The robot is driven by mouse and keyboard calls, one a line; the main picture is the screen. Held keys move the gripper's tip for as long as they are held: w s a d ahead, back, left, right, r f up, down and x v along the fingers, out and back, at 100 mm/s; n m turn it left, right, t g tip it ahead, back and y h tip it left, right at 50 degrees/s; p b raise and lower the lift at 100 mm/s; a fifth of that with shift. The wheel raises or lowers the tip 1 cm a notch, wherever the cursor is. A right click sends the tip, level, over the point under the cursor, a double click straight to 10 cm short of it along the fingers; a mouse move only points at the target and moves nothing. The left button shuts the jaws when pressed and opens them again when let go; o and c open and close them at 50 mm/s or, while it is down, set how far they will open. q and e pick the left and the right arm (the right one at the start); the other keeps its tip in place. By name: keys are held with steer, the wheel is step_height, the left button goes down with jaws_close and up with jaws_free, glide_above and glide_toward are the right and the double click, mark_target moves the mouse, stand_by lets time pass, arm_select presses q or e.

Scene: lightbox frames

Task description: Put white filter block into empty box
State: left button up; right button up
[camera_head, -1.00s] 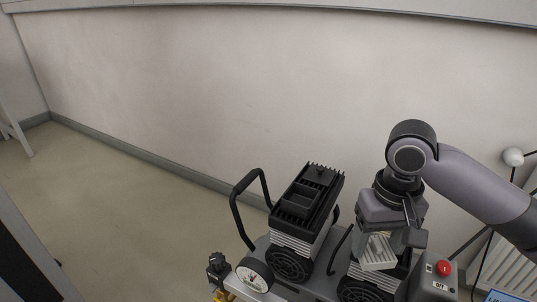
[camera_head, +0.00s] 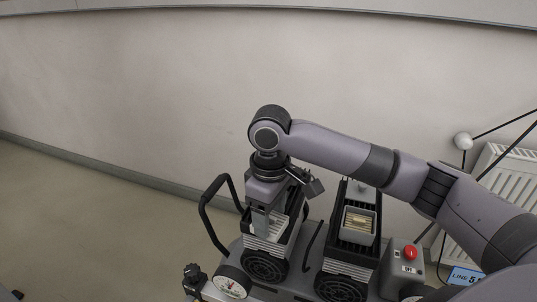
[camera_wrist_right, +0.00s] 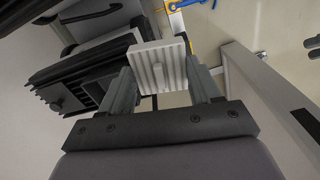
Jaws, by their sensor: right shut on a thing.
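The white ribbed filter block is between the fingers of my right gripper (camera_head: 264,222). In the wrist view the block (camera_wrist_right: 150,58) is clear between the two fingertips (camera_wrist_right: 163,84). The gripper is over the left machine's black open-top box (camera_head: 294,212), which is largely hidden by my gripper in the head view. In the wrist view the black box (camera_wrist_right: 88,72) lies to the left of the block; the height between them is unclear. The right machine's box (camera_head: 345,203) has a tan insert in a pale frame (camera_head: 358,222). My left gripper is not in view.
A black handle (camera_head: 207,215) curves up left of the left machine. A round gauge (camera_head: 231,283) is at the front. A grey control box with a red button (camera_head: 410,252) stands right. A white radiator (camera_head: 511,178) is against the wall.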

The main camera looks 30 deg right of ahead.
steer(key=shift+w+d+r+n+p, duration=0.15)
steer(key=shift+w+r+n+p, duration=0.45)
steer(key=shift+n, duration=0.6)
steer(key=n, duration=0.1)
steer(key=w+n+p, duration=0.1)
steer(key=n+p, duration=0.1)
steer(key=shift+w+d+r, duration=0.25)
steer(key=shift+w+r, duration=0.1)
arm_select(q)
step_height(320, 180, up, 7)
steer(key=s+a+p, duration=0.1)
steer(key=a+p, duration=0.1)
steer(key=p, duration=0.5)
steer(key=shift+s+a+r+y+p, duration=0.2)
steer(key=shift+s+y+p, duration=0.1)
steer(key=shift+p, duration=0.05)
arm_select(e)
steer(key=w+d+r+n, duration=0.3)
steer(key=w+n, duration=0.3)
steer(key=n, duration=0.8)
steer(key=shift+d, duration=0.55)
steer(key=shift+r, duration=0.1)
